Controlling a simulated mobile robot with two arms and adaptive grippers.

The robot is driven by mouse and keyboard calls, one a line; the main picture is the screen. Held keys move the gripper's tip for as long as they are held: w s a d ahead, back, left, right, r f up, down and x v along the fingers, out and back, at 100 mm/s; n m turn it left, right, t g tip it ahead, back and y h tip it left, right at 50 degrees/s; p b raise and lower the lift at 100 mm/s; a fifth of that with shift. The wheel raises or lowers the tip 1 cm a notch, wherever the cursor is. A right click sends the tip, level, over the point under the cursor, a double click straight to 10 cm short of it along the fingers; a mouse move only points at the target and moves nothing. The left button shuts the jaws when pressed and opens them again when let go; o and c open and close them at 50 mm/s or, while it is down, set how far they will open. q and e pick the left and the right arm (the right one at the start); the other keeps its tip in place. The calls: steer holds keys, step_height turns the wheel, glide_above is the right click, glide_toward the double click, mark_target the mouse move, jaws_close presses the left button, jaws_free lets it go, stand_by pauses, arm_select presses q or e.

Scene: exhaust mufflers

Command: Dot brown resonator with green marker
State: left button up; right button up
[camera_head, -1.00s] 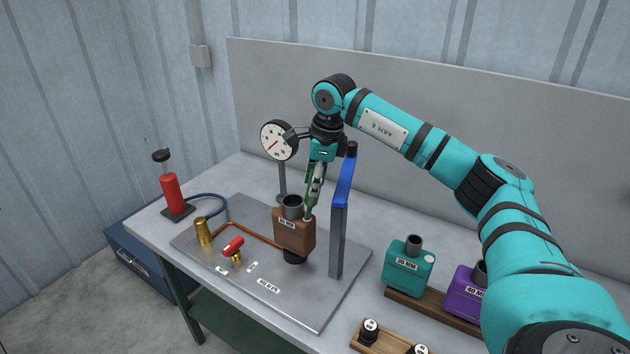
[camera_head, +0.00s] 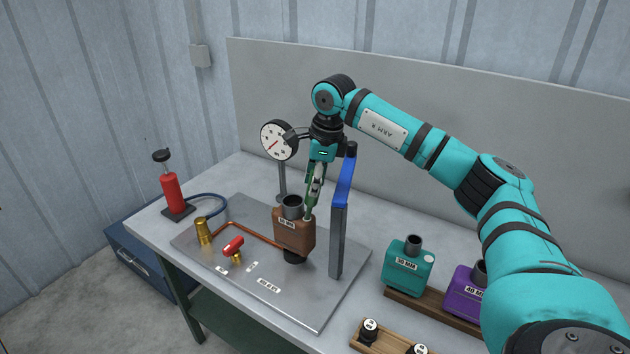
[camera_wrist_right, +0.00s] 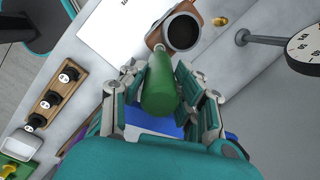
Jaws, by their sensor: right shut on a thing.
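The brown resonator (camera_head: 294,232) stands upright on a metal plate (camera_head: 315,312), with a dark open pipe on top that also shows in the right wrist view (camera_wrist_right: 183,31). My right gripper (camera_head: 314,190) is shut on the green marker (camera_wrist_right: 159,88) and holds it tip down. The marker's pale tip (camera_head: 308,216) is at the resonator's upper right edge; whether it touches cannot be told. No dot shows on the resonator, though the tip hides part of that edge. My left gripper is not in view.
A blue-topped post (camera_head: 340,215) stands close right of the marker. A dial gauge (camera_head: 279,141) is behind left. Teal (camera_head: 406,266) and purple (camera_head: 468,294) resonators sit on a wooden rack at right. A red pump (camera_head: 173,190) stands at far left.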

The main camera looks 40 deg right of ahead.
steer(key=shift+w+r+p, duration=0.1)
steer(key=shift+r+p, duration=2.5)
steer(key=shift+r, duration=0.85)
step_height(320, 180, up, 7)
steer(key=p, duration=0.3)
steer(key=s+a+f+n+g+b, duration=0.2)
steer(key=s+a+f+n+b, duration=0.3)
steer(key=s+a+f+n, duration=0.4)
steer(key=s+a+f+n+g+b, duration=0.2)
steer(key=s+a+f+n+b, duration=0.3)
steer(key=s+a+f+n, duration=0.5)
step_height(320, 180, down, 5)
steer(key=s+n, duration=0.2)
steer(key=n, duration=0.4)
steer(key=shift+s+a+n, duration=0.15)
steer(key=shift+a+n, duration=0.1)
steer(key=shift+n, duration=0.05)
